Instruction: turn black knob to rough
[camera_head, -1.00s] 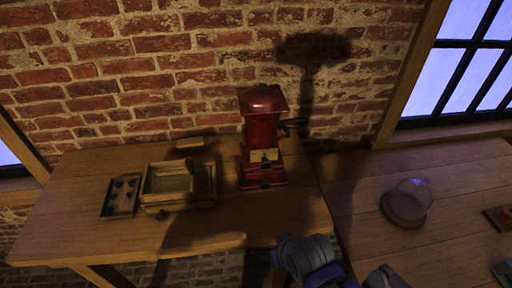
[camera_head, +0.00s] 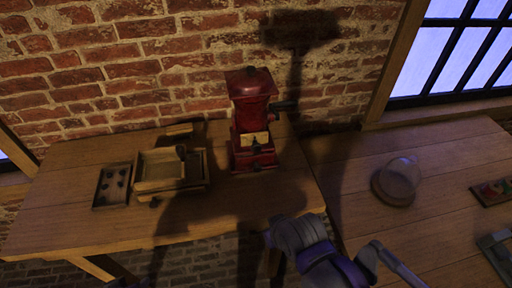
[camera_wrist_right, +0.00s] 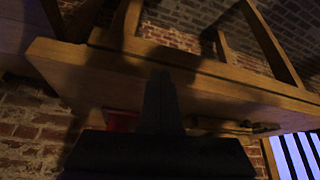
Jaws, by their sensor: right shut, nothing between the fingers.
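A red grinder-like machine (camera_head: 251,103) stands on the wooden table against the brick wall. A small black knob (camera_head: 257,147) sits on its front, beside a pale plate (camera_head: 253,139). Any marking for "rough" is too small to read. A black handle (camera_head: 285,106) sticks out from its right side. My right arm shows at the lower edge of the head view, in front of the table and apart from the machine. In the right wrist view my right gripper (camera_wrist_right: 160,78) is shut and empty, with the table edge behind it. My left gripper is in neither view.
A wooden box (camera_head: 160,188) and a small tray with several dark pieces (camera_head: 98,200) lie left of the machine. On the table at the right stand a glass dome (camera_head: 402,175) and a tray with coloured pieces (camera_head: 478,200). The table front before the machine is clear.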

